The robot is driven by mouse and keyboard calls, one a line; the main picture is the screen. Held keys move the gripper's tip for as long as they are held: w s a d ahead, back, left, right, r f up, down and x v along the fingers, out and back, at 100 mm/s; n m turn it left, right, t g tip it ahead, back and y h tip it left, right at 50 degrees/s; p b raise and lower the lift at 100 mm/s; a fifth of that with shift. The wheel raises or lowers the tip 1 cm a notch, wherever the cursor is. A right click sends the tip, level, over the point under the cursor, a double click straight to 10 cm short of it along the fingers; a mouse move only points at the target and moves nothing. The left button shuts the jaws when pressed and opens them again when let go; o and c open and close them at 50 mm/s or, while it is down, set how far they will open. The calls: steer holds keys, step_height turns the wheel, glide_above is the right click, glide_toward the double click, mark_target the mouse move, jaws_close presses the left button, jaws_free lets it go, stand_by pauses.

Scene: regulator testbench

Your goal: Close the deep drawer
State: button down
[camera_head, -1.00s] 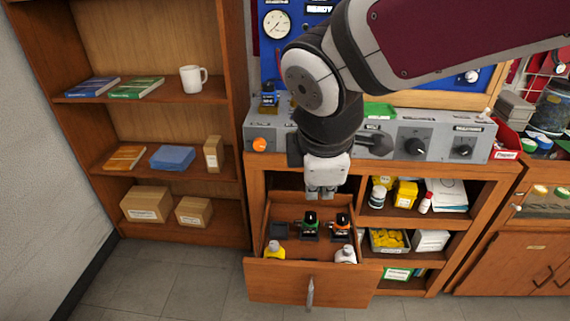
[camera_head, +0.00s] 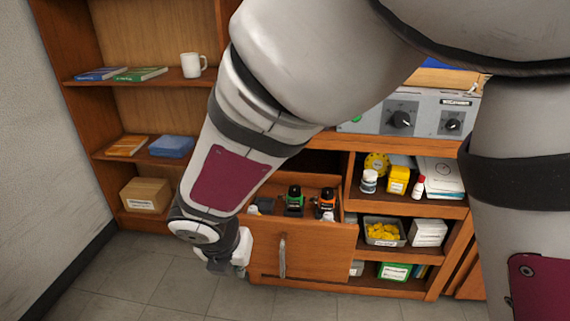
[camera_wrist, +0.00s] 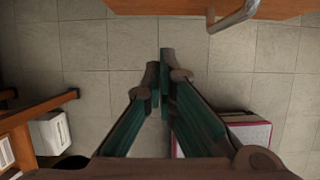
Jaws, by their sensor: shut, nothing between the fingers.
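The deep drawer (camera_head: 325,252) stands pulled out of the wooden bench, with its tall front panel facing the room. A vertical metal handle (camera_head: 282,257) is on the panel; the handle also shows at the top of the wrist view (camera_wrist: 238,15). A dark bottle with green (camera_head: 295,200) and one with orange (camera_head: 327,203) stand inside. My gripper (camera_wrist: 160,65) is shut and empty, low over the floor near the drawer front. In the head view it is beside the panel's left edge, and its fingertips are hard to make out.
A bookshelf (camera_head: 160,106) with books, a mug (camera_head: 193,65) and a cardboard box (camera_head: 146,194) stands at the left. Open bench shelves (camera_head: 410,210) with bottles and bins are right of the drawer.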

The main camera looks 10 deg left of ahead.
steer(key=w+f+b, duration=0.2)
steer(key=w+f, duration=0.4)
steer(key=shift+w, duration=0.3)
steer(key=shift+w+d+f, duration=0.1)
